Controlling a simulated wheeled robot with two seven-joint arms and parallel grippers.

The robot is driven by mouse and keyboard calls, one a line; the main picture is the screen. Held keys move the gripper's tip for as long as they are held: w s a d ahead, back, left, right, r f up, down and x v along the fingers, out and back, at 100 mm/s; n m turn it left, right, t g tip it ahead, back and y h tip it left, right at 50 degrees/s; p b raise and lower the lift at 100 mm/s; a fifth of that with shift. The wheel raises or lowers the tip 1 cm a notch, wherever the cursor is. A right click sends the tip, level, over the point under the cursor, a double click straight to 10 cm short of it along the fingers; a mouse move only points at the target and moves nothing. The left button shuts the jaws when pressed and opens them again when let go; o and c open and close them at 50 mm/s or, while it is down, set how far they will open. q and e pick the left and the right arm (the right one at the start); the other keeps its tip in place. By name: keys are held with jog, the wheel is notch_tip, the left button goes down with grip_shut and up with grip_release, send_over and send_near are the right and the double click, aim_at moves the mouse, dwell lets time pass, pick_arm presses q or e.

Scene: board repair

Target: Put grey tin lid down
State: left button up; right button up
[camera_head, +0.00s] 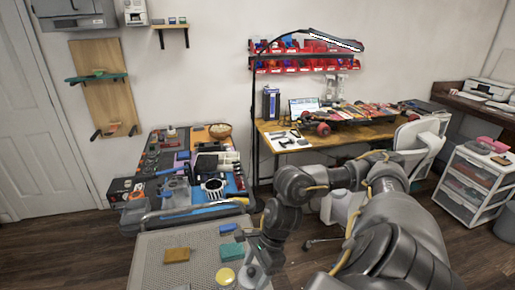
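My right arm comes in from the right and bends down to the front table. My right gripper (253,270) is at the right part of the grey perforated tabletop (150,262), low over it. A pale grey piece (258,281) shows at the gripper; it may be the grey tin lid, but it is too small and partly hidden to be sure. I cannot tell whether the fingers hold it or whether it touches the table. A yellow round lid or disc (225,276) lies just left of the gripper. My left gripper is not in view.
A tan block (177,255), a teal block (232,251) and a blue piece (228,228) lie on the tabletop. The left part of the tabletop is clear. A cluttered bench (150,140) stands behind, and a wooden desk (350,137) stands at the back wall.

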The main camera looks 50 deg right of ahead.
jog(key=w+a+r+n+g, duration=0.25)
jog(key=w+a+n, duration=0.45)
jog(key=a, duration=0.4)
jog(key=w+a+r+n+g, duration=0.1)
jog(key=w+r+n+g, duration=0.1)
jog(key=w+r+n, duration=0.3)
notch_tip(320, 180, up, 3)
jog(key=shift+a+f+n, duration=0.15)
jog(key=shift+a+n, duration=0.25)
jog(key=shift+n, duration=0.1)
